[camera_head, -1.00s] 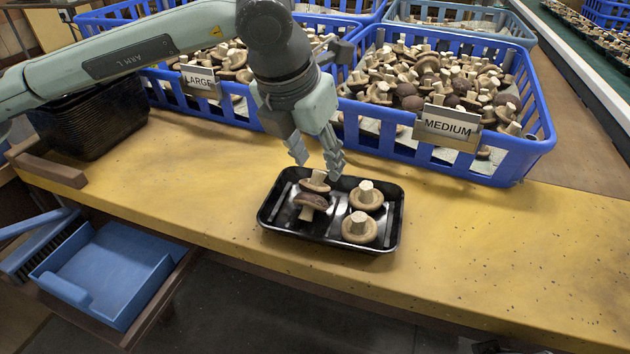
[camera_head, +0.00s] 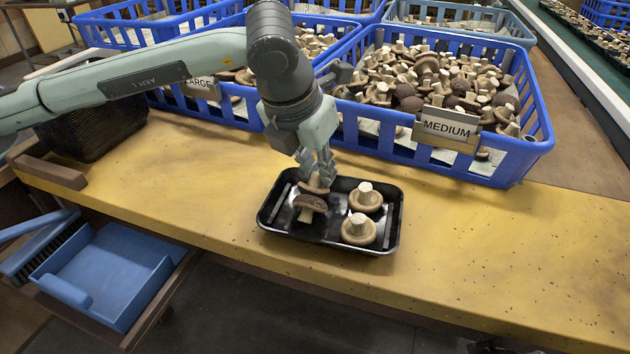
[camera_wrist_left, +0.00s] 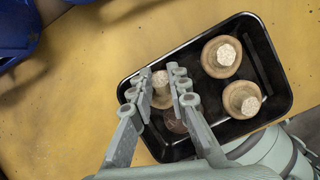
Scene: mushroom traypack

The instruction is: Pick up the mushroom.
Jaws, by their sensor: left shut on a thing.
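My left gripper (camera_head: 316,168) points down over the left part of the black tray (camera_head: 268,218). Its fingers are shut on the stem of a mushroom (camera_head: 313,187) at the tray's back left. In the left wrist view this mushroom (camera_wrist_left: 160,80) shows between the two fingers (camera_wrist_left: 164,90). A darker mushroom (camera_head: 309,206) lies against it just in front, partly hidden by the fingers in the left wrist view. Two more mushrooms, one behind (camera_head: 365,197) and one in front (camera_head: 358,229), stand stem up in the tray's right half. My right gripper is not in view.
Blue crates full of mushrooms stand behind the tray, one with a MEDIUM sign (camera_head: 447,128) and one with a LARGE sign (camera_head: 200,87). Stacked black trays (camera_head: 90,130) stand at the left. The yellow table (camera_head: 480,240) is clear right of the tray.

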